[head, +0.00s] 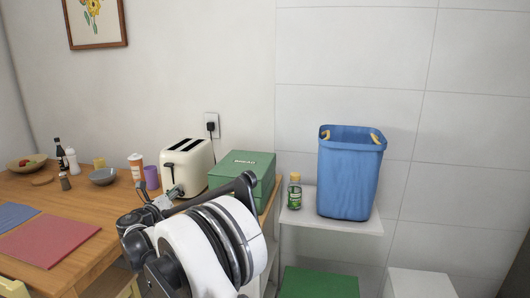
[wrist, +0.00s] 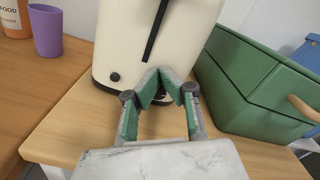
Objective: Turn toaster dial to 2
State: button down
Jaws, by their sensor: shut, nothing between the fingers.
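The cream toaster (head: 190,164) stands on the wooden table in the head view. Its front face (wrist: 115,35) fills the top of the wrist view, with a dark vertical lever slot and a small dark round knob (wrist: 115,77) low on the left. No dial numbers are readable. My gripper (wrist: 159,82) is shut and empty, its green-padded fingertips together in front of the lower middle of the toaster's face. The fingers hide part of that face, and I cannot tell whether they touch it. In the head view my gripper (head: 170,193) is small and by the toaster's front.
A green bread box (head: 240,170) stands close to the toaster's right. A purple cup (wrist: 45,30) and an orange-and-white container (head: 136,167) stand to its left. A blue bin (head: 349,175) and a small bottle (head: 294,191) are on a shelf at right. Bare table lies before the toaster.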

jog(key=shift+a+f+b, duration=0.25)
jog(key=shift+a+b, duration=0.05)
jog(key=shift+b, duration=0.25)
jog(key=shift+w+r, duration=0.1)
jog(key=shift+r, duration=0.1)
jog(key=shift+a+r, duration=0.2)
jog(key=shift+v, duration=3.05)
